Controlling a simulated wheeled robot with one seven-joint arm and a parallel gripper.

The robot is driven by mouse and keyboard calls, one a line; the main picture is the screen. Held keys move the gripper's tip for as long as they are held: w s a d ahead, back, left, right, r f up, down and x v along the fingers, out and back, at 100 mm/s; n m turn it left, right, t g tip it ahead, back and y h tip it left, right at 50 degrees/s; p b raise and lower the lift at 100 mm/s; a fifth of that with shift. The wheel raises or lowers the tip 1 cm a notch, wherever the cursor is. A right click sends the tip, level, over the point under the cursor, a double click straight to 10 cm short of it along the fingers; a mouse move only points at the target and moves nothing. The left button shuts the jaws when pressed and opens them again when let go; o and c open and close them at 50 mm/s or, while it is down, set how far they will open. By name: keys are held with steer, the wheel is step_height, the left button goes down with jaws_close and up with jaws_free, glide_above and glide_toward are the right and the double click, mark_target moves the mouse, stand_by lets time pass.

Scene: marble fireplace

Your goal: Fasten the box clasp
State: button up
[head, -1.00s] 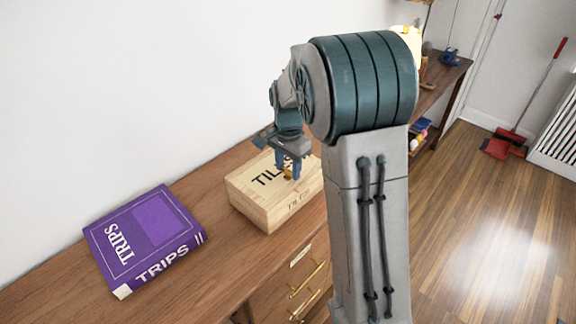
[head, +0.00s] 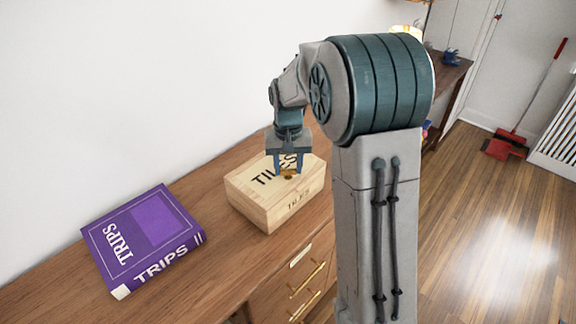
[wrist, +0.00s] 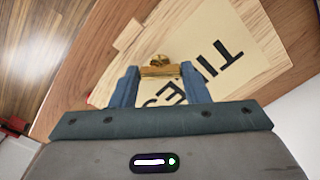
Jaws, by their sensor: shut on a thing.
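The wooden box (head: 262,207) with black lettering sits on the wooden desk. Its brass clasp (wrist: 158,70) is at the box's front edge in the wrist view, with a rounded brass part just beyond the flat plate. My gripper (head: 288,172) points down over the front of the lid. In the wrist view my gripper (wrist: 160,74) has its two blue fingers on either side of the brass plate, shut on it. The fingers partly hide the lid's lettering. Whether the clasp is latched cannot be told.
A purple book (head: 145,238) lies left of the box, with bare desk (head: 215,262) between them. Drawers with brass handles (head: 307,280) are below the box. A white wall stands behind. A red dustpan (head: 505,145) is far off on the floor.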

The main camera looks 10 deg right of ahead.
mark_target(288, 169)
steer(key=n, duration=0.4)
steer(key=shift+n, duration=2.1)
steer(key=o, duration=1)
step_height(288, 169, up, 14)
steer(key=shift+f, duration=0.1)
